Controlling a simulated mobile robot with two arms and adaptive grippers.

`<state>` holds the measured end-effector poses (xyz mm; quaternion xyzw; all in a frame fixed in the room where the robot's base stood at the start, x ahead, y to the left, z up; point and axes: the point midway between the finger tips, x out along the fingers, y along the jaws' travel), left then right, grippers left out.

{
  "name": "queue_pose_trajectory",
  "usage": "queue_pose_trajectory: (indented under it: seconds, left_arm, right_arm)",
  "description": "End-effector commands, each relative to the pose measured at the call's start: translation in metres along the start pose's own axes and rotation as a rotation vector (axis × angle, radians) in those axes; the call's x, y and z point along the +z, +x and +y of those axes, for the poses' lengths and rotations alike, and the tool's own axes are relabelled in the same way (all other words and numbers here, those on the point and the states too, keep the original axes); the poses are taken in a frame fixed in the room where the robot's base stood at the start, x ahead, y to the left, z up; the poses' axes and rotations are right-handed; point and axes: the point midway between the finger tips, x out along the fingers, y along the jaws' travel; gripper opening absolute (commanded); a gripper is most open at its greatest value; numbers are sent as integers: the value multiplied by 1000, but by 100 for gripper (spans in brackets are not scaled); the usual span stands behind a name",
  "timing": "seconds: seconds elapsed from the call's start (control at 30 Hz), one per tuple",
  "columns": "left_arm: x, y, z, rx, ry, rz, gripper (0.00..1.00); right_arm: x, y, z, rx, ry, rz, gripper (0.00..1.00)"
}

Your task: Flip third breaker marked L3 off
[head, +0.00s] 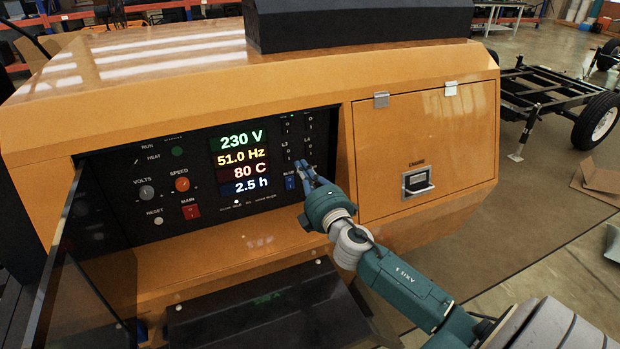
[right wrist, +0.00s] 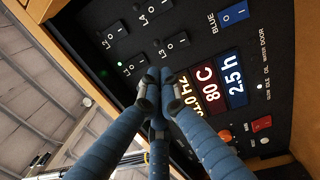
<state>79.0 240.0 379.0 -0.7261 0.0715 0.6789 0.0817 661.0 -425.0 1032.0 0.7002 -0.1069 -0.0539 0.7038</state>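The black control panel (head: 200,215) is set in the front of the orange machine. Four small breaker switches sit in two columns at its upper right. The L3 breaker (right wrist: 167,45) shows in the right wrist view in the row with L4 (right wrist: 148,19), its O and I marks beside it. My right gripper (head: 303,171) is in front of this part of the panel. Its blue fingers meet at the tips (right wrist: 161,76), close to L3, and hold nothing. I cannot tell whether they touch the panel. The exact L3 lever position is too small to tell. My left gripper is not in view.
Close by are a blue rocker switch (right wrist: 234,14) and a lit display (head: 241,162). Lower left are the red main switch (head: 191,211) and knobs. A dark open door (head: 85,255) stands at the left. A closed orange hatch (head: 425,145) is at the right.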

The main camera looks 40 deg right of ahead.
Motion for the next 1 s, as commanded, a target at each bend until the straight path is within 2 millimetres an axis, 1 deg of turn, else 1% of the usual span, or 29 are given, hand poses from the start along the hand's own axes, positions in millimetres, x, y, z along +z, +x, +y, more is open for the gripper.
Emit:
queue_pose_trajectory:
  seconds: [0.03, 0.1, 0.2, 0.27, 0.37, 0.5, 0.57, 0.9, 0.97, 1.0]
  left_arm:
    - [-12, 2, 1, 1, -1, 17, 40]
    - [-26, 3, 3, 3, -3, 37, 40]
    - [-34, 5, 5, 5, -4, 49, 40]
    - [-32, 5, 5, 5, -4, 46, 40]
    - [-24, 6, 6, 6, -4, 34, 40]
    - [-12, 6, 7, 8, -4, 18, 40]
    - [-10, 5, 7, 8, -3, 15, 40]
    - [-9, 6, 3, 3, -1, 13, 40]
    - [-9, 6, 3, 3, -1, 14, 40]
    - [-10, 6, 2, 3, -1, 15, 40]
  right_arm:
    - [0, -10, 0, -1, -2, 0, 0]
    - [0, -21, 3, -1, -2, 2, 0]
    - [0, -33, 5, -1, 0, 0, 0]
    - [0, -38, 7, -1, -1, 0, 0]
    - [0, -42, 9, 1, -1, 0, 0]
    - [0, -43, 9, 0, -1, 0, 0]
    - [0, -43, 9, 0, -1, 0, 0]
    - [0, -42, 9, 0, -1, -1, 0]
    - [0, -44, 7, -6, 10, -5, 0]
    - [0, -48, 2, -19, 32, -17, 0]
